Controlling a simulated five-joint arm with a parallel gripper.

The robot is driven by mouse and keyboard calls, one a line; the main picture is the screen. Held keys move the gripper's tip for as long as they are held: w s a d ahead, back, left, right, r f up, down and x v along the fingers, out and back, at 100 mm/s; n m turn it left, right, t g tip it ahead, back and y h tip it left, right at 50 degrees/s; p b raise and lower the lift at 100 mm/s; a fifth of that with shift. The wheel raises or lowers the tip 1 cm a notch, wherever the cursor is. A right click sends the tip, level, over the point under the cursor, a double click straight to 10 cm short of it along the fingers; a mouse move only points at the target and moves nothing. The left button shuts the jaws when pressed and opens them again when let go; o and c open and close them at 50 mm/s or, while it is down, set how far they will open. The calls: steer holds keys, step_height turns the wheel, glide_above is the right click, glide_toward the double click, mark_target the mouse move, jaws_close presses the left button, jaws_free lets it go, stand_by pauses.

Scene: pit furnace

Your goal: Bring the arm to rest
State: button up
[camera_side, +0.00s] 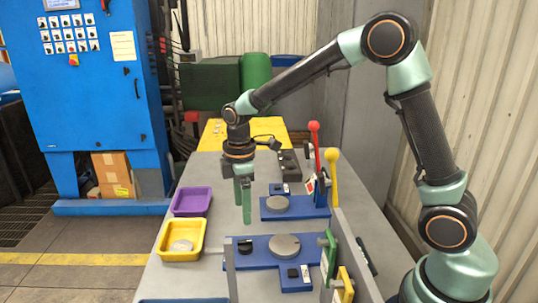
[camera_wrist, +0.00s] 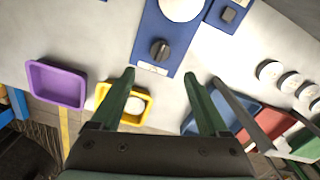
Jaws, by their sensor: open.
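My gripper (camera_side: 242,200) hangs down over the grey table (camera_side: 190,278) in the side view, its green fingers pointing at the tabletop. In the wrist view my gripper (camera_wrist: 160,76) is open, with nothing between its fingers. It is near a blue fixture plate (camera_side: 238,258) that carries a grey disc (camera_side: 284,245) and a black knob (camera_side: 245,246). The same kind of knob (camera_wrist: 159,50) shows just beyond the fingertips in the wrist view. The fingertips appear clear of the fixtures, though their exact height is hard to tell.
A purple tray (camera_side: 192,201) and a yellow tray (camera_side: 180,240) holding a round piece stand left of the gripper. A second blue fixture (camera_side: 295,207), a red-knobbed lever (camera_side: 315,128) and a yellow-knobbed lever (camera_side: 332,155) stand to the right. A blue cabinet (camera_side: 100,100) stands at left.

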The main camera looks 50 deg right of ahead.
steer(key=shift+r, duration=0.5)
steer(key=shift+r, duration=0.1)
steer(key=s+d+r+m+t, duration=0.4)
steer(key=s+r+m, duration=0.7)
steer(key=s, duration=0.3)
steer(key=shift+d+m+t, duration=0.15)
steer(key=shift+m+t, duration=0.45)
steer(key=shift+t, duration=0.2)
